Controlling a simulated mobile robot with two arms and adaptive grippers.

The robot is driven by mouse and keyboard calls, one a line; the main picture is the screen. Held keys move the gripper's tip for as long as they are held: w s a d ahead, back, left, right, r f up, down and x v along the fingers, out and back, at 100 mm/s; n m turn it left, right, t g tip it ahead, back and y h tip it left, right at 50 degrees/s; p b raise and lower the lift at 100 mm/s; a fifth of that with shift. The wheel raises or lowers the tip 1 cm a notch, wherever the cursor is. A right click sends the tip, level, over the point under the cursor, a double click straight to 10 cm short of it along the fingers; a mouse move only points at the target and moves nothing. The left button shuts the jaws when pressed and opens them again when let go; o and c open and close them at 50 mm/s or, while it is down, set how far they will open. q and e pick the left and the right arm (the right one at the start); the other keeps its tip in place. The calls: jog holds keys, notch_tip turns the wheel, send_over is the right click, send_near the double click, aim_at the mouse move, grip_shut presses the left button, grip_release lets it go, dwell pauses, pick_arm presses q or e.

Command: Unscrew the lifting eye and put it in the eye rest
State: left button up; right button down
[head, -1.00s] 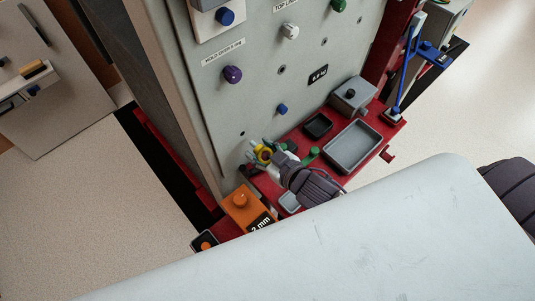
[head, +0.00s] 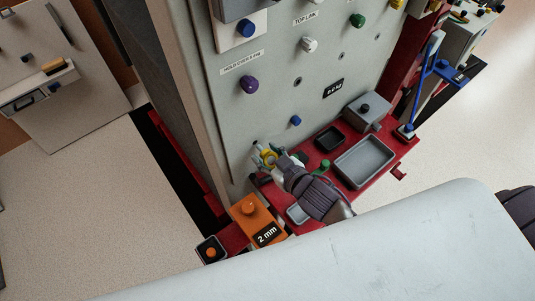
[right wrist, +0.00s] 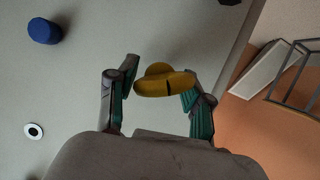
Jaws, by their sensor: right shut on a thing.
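A yellow ring-like part, which I take for the lifting eye (head: 269,157), is at the lower part of the grey panel face. My right gripper (head: 265,155) is shut on it. In the right wrist view the yellow part (right wrist: 165,84) sits between the two green-sided fingers of my right gripper (right wrist: 160,90), close to the panel. Whether its thread is still in the panel is hidden. The eye rest cannot be made out for certain. My left gripper is not in view.
A red shelf (head: 372,182) below the panel (head: 290,85) carries a large grey tray (head: 364,161), a small black tray (head: 329,139), a small grey tray (head: 298,214), a grey box (head: 366,110) and an orange block (head: 256,222) marked 2 mm. Several coloured knobs stick out of the panel.

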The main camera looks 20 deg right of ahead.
jog(key=shift+w, duration=0.2)
jog(key=shift+w+a, duration=0.2)
jog(key=shift+w, duration=0.1)
jog(key=shift+w+a, duration=0.1)
jog(key=shift+w, duration=0.15)
jog(key=shift+s, duration=0.1)
dwell(0.3)
jog(key=shift+w+a+f, duration=0.15)
jog(key=shift+w, duration=0.4)
jog(key=shift+s, duration=0.1)
